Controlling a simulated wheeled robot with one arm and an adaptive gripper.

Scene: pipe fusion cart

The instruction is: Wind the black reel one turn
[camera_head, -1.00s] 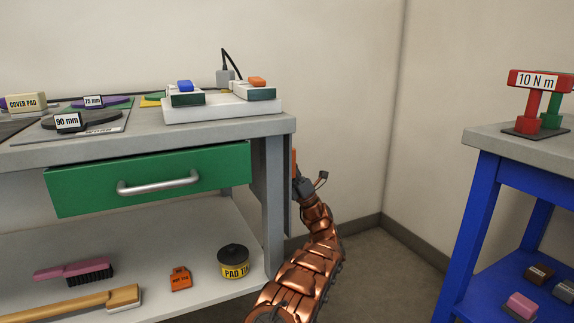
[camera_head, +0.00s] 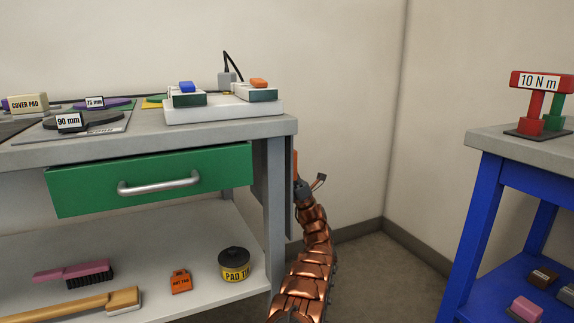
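My arm's copper-coloured links rise from the bottom to my gripper (camera_head: 309,185), which is at the right end of the grey cart (camera_head: 215,127). One small dark finger sticks out to the right; the other side of the gripper is hard to make out, so its opening is unclear. It is close beside a dark upright panel (camera_head: 288,200) on the cart's end, seen nearly edge-on. A thin orange piece (camera_head: 295,163) shows just above the gripper. I cannot make out the black reel; whether the panel or my gripper hides it is unclear.
The cart has a closed-looking green drawer (camera_head: 100,188) and a lower shelf with a brush (camera_head: 75,270) and a pad tin (camera_head: 234,265). A blue-framed table (camera_head: 485,205) stands at right. Open floor (camera_head: 380,270) lies between them.

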